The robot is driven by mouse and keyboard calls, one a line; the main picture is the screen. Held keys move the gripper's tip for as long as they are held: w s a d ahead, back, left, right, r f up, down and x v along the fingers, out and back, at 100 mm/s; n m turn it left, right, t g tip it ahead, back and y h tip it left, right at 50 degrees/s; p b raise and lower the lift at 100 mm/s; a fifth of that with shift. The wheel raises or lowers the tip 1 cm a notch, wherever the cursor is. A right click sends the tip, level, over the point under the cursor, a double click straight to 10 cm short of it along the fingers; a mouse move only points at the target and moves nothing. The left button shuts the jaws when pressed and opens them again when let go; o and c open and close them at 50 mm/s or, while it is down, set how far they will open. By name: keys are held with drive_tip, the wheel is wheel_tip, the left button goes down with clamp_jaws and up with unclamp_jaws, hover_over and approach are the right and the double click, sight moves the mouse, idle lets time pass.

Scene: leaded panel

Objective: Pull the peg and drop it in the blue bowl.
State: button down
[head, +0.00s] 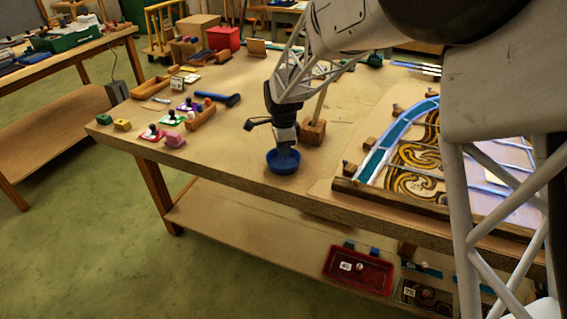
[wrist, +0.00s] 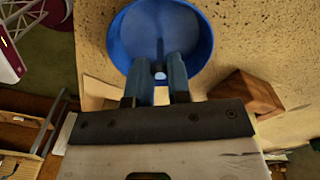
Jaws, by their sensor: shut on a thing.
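The blue bowl (head: 283,168) stands near the front edge of the workbench, and it fills the top middle of the wrist view (wrist: 195,30). My gripper (head: 287,152) points down right over the bowl, its fingertips at or just inside the rim. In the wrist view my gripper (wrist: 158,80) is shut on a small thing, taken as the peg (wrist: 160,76). Only its pale round end shows between the fingertips; the fingers hide the rest. The inside of the bowl looks empty where it shows.
A wooden block (head: 312,131) with an upright stick stands just right of the bowl. The leaded panel (head: 405,165) lies further right in a wooden frame. Small coloured blocks and tools, among them a blue-handled hammer (head: 220,98), lie on the left. Bare bench surrounds the bowl's left side.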

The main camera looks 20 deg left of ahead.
drive_tip(key=c, duration=1)
unclamp_jaws()
drive_tip(key=shift+r, duration=0.1)
drive_tip(key=shift+r, duration=3.8)
drive_tip(key=shift+d, duration=0.1)
